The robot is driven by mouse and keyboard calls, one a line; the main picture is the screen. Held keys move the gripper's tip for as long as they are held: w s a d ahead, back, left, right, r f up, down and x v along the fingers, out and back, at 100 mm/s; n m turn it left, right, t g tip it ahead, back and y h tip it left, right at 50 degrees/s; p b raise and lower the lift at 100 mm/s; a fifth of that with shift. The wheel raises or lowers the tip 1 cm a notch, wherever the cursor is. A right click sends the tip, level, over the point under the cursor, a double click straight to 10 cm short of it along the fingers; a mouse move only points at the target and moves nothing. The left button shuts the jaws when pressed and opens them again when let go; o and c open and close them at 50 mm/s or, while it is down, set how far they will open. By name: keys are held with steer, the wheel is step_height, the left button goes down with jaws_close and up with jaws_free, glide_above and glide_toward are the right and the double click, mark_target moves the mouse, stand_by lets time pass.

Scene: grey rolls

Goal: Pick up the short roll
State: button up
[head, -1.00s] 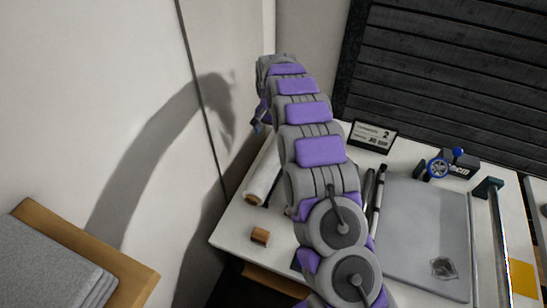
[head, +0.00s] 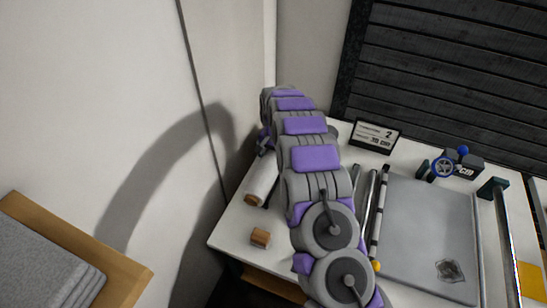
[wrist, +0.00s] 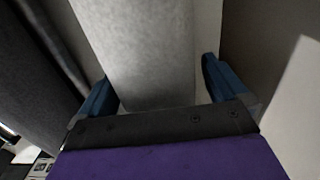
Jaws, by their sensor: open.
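A pale grey roll (head: 262,184) with a brown end lies at the left of the white table, its far part hidden by my arm. It appears shorter than the dark rods near the table's middle. My gripper (head: 265,143) is at the far end of this roll, mostly hidden behind my arm. In the wrist view my gripper (wrist: 156,70) is open, with a blue finger on each side of a broad pale grey surface (wrist: 140,45), which looks like the roll. Whether the fingers touch it I cannot tell.
A small brown block (head: 260,238) sits near the table's left front edge. Dark rods (head: 379,210) lie beside a grey board (head: 425,240). A sign (head: 375,135) and a blue-wheeled device (head: 444,166) stand at the back. A wall closes off the left.

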steer(key=shift+d, duration=0.4)
steer(key=shift+c, duration=0.7)
steer(key=shift+a, duration=0.3)
steer(key=c, duration=0.7)
steer(key=shift+d, duration=0.15)
steer(key=c, duration=0.3)
steer(key=shift+r, duration=0.15)
